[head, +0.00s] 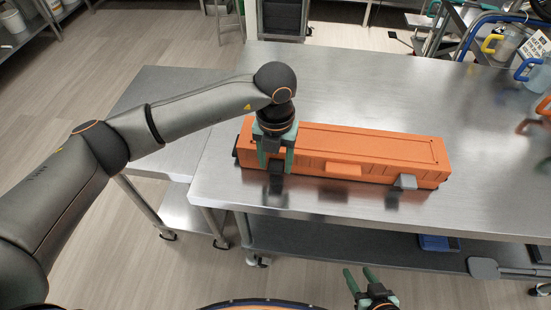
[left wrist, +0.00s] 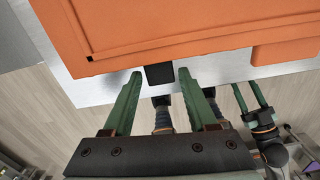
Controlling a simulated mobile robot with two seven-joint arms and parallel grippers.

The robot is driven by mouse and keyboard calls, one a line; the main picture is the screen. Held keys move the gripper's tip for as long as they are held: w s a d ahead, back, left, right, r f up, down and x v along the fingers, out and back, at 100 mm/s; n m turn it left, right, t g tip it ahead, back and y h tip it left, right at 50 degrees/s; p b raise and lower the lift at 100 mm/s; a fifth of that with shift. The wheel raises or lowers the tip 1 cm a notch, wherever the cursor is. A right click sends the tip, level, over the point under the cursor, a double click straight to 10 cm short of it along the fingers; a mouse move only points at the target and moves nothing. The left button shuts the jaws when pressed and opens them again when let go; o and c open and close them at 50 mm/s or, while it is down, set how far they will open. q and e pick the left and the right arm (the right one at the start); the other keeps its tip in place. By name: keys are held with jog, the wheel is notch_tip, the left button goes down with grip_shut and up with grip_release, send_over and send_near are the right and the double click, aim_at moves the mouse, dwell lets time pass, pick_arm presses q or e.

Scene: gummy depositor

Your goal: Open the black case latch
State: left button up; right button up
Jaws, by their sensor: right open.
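A long orange case (head: 350,150) lies closed on the steel table. A black latch (head: 276,184) is on its front side near the left end; it also shows in the left wrist view (left wrist: 160,74). My left gripper (head: 276,160) points down at the case's left front edge. Its green fingers (left wrist: 161,72) are open, one on each side of the black latch, with small gaps visible. The latch's exact angle is hard to tell. A grey latch (head: 405,182) is on the case's front near the right end. My right gripper (head: 360,280) is open and empty, in front of the table.
Pitchers with yellow (head: 491,43) and blue (head: 527,68) handles stand at the far right. A lower shelf (head: 340,240) runs under the table.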

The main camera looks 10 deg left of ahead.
pick_arm(q)
grip_shut()
pick_arm(e)
jog(key=shift+f, duration=0.1)
